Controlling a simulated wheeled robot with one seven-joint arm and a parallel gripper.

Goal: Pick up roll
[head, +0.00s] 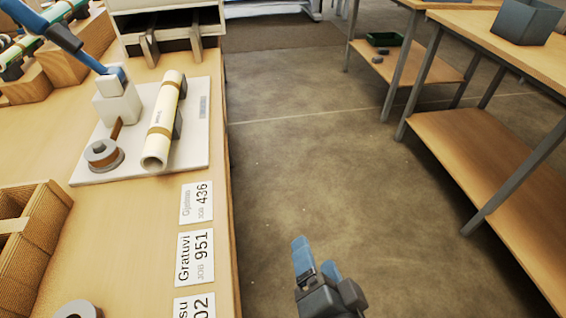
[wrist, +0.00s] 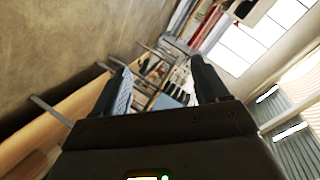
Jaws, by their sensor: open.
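A cream paper roll (head: 162,120) with tan bands lies on a white board (head: 138,165) on the wooden bench at the left, held beside dark supports. Another roll (head: 40,32) with green and blue parts shows at the far upper left, partly cut off. My gripper (head: 317,262) hangs over the floor to the right of the bench, apart from any roll. Its blue fingers are open and empty. In the wrist view my gripper (wrist: 160,92) points across the room, with no roll between its fingers.
Labels (head: 196,203) lie along the bench's front edge. A blue-handled device (head: 118,95) stands beside the roll. Tables (head: 480,140) with shelves stand at right. The floor (head: 300,150) between is clear.

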